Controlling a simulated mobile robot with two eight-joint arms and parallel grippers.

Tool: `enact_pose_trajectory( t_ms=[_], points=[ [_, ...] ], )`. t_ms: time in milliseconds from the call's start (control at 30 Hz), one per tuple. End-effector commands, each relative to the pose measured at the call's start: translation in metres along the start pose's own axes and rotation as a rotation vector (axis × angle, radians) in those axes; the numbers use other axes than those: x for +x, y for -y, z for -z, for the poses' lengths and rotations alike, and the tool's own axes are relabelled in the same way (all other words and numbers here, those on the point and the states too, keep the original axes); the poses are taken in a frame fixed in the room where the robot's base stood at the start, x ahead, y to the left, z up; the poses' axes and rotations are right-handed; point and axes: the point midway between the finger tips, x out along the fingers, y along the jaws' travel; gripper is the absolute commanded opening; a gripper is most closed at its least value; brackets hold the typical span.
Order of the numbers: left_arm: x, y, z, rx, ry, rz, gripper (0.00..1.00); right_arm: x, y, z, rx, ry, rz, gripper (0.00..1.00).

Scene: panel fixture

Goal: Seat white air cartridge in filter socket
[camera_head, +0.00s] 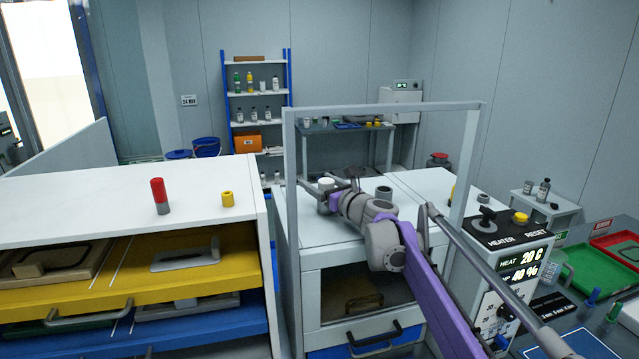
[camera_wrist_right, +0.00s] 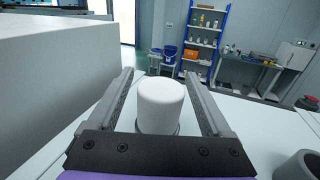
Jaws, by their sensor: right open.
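The white cartridge (camera_head: 326,183) stands upright on the white cabinet top behind the frame. In the right wrist view the cartridge (camera_wrist_right: 160,104) is between the two fingers of my right gripper (camera_wrist_right: 160,88), with a visible gap on each side. A grey rim shows at its foot; I cannot tell whether this is a holder or part of it. My right gripper (camera_head: 328,186) is open. A grey hollow ring (camera_head: 383,192), possibly the filter socket, stands to the right on the same top; it also shows in the right wrist view (camera_wrist_right: 299,166). My left gripper is not in view.
A pale upright frame (camera_head: 380,106) spans the cabinet; my right arm passes through it. A heater panel (camera_head: 497,228) is at the right.

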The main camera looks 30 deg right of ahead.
Motion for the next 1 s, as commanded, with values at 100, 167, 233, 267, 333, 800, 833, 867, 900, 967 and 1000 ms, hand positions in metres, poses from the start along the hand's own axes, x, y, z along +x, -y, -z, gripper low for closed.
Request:
enact_pose_trajectory(
  t_ms=[100,167,233,267,333,800,833,867,900,967,1000],
  points=[
    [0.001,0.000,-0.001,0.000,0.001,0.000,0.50,-0.004,0.000,0.000,0.000,0.000,0.001,0.83],
    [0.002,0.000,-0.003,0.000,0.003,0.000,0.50,-0.010,0.001,0.001,0.000,-0.001,0.002,0.83],
    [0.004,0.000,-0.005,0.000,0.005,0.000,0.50,-0.021,0.001,0.001,0.000,-0.001,0.002,0.83],
    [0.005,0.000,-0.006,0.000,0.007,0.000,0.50,-0.027,0.000,0.002,0.000,-0.001,0.001,0.83],
    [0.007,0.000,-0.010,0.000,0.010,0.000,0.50,-0.042,0.001,0.002,0.000,-0.002,0.004,0.83],
    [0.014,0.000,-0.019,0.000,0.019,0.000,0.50,-0.107,0.000,0.001,0.000,-0.001,0.001,0.83],
    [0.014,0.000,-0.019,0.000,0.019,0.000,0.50,-0.108,0.000,0.000,0.000,0.000,0.001,0.83],
    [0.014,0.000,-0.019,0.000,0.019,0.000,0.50,-0.108,0.000,0.000,0.000,0.000,0.001,0.83],
    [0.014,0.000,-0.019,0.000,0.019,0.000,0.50,-0.108,0.000,0.000,0.000,0.000,0.000,0.83],
    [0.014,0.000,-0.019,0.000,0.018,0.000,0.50,-0.108,0.000,0.000,0.000,0.000,0.000,0.83],
    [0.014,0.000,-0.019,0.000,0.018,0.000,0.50,-0.108,0.000,0.000,0.000,0.000,0.000,0.83]
  ],
)
